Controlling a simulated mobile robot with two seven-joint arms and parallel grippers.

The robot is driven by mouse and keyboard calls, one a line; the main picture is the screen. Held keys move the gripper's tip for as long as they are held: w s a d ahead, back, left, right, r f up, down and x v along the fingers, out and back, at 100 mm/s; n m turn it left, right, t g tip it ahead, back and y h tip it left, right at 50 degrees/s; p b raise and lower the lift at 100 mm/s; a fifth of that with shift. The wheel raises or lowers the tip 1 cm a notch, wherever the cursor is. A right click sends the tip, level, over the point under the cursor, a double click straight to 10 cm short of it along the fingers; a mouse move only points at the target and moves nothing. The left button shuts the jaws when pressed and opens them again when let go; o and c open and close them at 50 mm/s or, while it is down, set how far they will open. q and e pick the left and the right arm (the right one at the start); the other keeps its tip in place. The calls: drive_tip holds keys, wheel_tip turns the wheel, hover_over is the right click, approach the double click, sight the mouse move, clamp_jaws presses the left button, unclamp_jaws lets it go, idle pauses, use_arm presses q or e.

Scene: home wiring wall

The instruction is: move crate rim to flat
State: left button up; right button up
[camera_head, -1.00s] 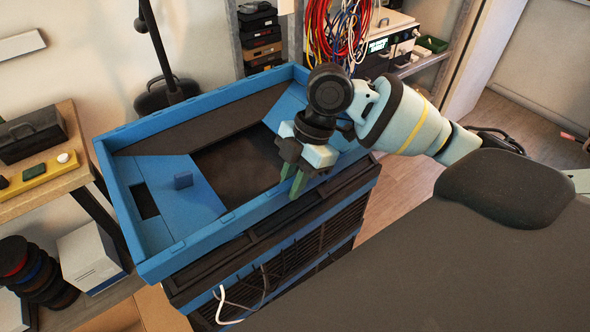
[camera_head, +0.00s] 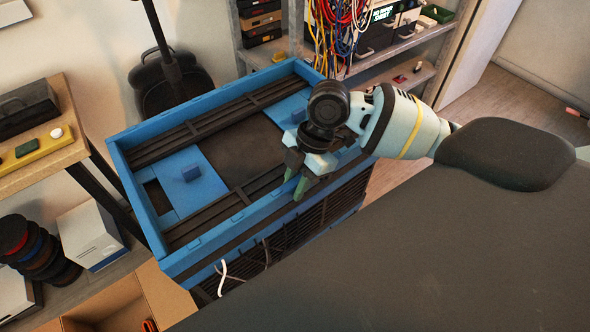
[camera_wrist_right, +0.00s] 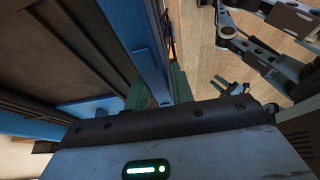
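The blue folding crate (camera_head: 148,204) stands in the middle of the head view. Its blue rim (camera_head: 243,220) sits low over dark, folded slatted side panels. A blue panel with a small block and a dark opening lie inside the rim. My right gripper (camera_head: 295,181) is at the crate's near right edge, with green fingers pointing down. In the right wrist view the blue rim (camera_wrist_right: 133,45) runs between the two green fingers, which look closed on it. A small two-fingered gripper (camera_wrist_right: 224,86), apparently my left, shows at right there; its opening is too small to judge.
A shelf with coloured cables (camera_head: 340,25) stands behind the crate. A wooden side table (camera_head: 68,155) and a spool stack (camera_head: 35,255) are at left. An open cardboard box (camera_head: 125,305) is on the floor at front left.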

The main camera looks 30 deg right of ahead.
drive_tip(key=o, duration=0.3)
drive_tip(key=shift+f, duration=0.1)
drive_tip(key=shift+o, duration=0.2)
drive_tip(key=v, duration=0.8)
drive_tip(key=shift+f, duration=0.1)
